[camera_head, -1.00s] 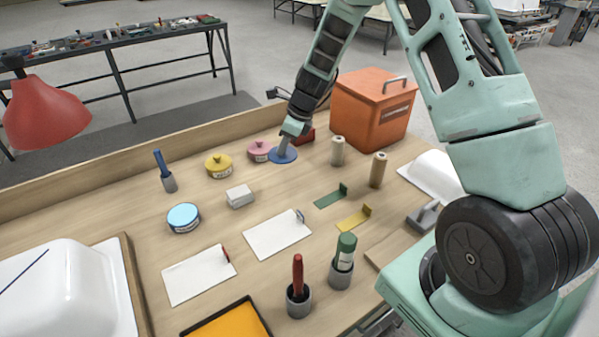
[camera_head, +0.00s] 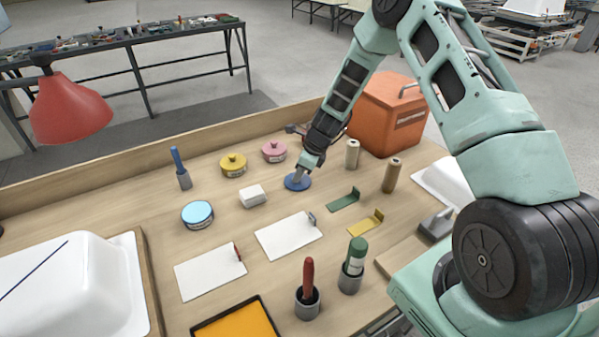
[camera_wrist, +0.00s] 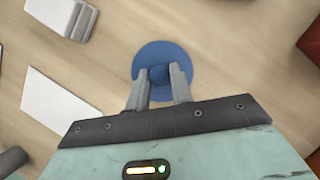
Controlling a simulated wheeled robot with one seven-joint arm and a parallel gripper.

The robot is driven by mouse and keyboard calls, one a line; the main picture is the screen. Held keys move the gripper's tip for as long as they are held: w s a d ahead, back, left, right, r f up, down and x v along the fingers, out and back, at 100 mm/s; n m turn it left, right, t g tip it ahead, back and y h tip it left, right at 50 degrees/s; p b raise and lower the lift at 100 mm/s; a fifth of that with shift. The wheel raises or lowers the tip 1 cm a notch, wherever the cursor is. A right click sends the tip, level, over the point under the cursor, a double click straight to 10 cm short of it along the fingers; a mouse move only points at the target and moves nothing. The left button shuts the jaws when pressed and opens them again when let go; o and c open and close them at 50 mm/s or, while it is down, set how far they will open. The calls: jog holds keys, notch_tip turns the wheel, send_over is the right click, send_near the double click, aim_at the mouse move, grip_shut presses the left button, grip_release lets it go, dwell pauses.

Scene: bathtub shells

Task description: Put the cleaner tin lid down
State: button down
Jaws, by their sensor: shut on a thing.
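The cleaner tin lid is a flat blue disc (camera_head: 297,183) with a knob, also seen in the wrist view (camera_wrist: 180,54). My gripper (camera_wrist: 158,76) is shut on its knob, one finger on each side. In the head view my gripper (camera_head: 298,176) holds the lid level, at or just above the tabletop; I cannot tell if it touches. A round tin with a light blue top (camera_head: 197,212) and no knobbed lid stands to the left.
Yellow (camera_head: 233,167) and pink (camera_head: 274,152) knobbed tins stand behind left. A white block (camera_head: 252,196) is left of the lid. A white sheet (camera_head: 288,236) lies in front; a green bracket (camera_head: 344,201) and tan cylinder (camera_head: 352,153) are right. Bare wood surrounds the lid.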

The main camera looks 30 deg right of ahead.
jog(key=shift+f, duration=0.1)
jog(key=c, duration=1.2)
grip_release()
jog(key=shift+c, duration=0.2)
